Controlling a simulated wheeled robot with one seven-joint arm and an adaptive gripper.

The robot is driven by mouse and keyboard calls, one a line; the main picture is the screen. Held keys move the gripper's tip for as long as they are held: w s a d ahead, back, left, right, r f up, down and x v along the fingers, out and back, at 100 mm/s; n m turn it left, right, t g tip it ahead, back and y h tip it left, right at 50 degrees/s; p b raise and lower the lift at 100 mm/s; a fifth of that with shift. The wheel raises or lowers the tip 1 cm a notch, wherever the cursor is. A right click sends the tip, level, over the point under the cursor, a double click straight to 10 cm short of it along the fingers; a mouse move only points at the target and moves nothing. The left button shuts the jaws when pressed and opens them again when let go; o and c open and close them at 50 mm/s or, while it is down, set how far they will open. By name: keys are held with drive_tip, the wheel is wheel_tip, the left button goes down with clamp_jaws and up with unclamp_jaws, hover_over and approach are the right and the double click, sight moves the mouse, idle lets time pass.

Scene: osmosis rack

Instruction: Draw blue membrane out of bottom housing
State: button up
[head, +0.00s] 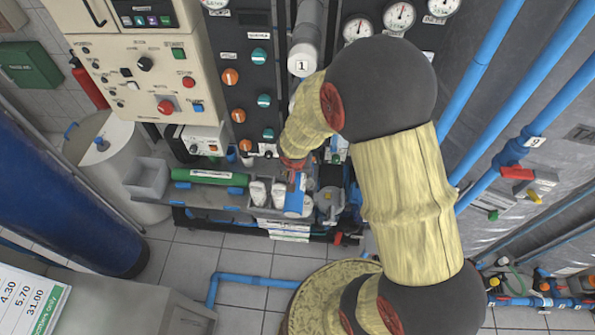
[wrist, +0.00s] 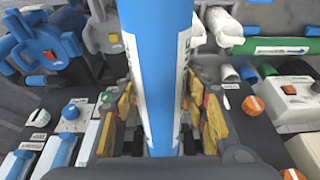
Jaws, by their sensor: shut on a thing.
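The blue membrane (wrist: 157,60) is a long blue cylinder with a white printed label along its side, and it runs down the middle of the wrist view. My gripper (wrist: 163,115) has its yellow-padded fingers closed on either side of it. In the head view my gripper (head: 296,180) is low, in front of the dark panel's foot, with a blue and white piece (head: 295,203) under it. A white tube end marked 1 (head: 302,60) stands upright above. I cannot make out the bottom housing; my arm covers part of the rack.
A grey shelf (head: 228,203) holds a green cylinder (head: 210,177) and white bottles (head: 258,193). A grey bin (head: 148,178) stands at its left end. The knob panel (head: 247,80) rises behind. Blue pipes (head: 480,65) run along the right.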

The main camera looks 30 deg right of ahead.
drive_tip(key=shift+s+a+b, duration=0.7)
drive_tip(key=shift+s, duration=0.3)
drive_tip(key=shift+s+a+b, duration=0.65)
drive_tip(key=shift+s, duration=0.35)
drive_tip(key=shift+s+a+b, duration=0.7)
drive_tip(key=shift+s, duration=0.3)
drive_tip(key=shift+s+a, duration=0.1)
drive_tip(key=shift+s, duration=0.05)
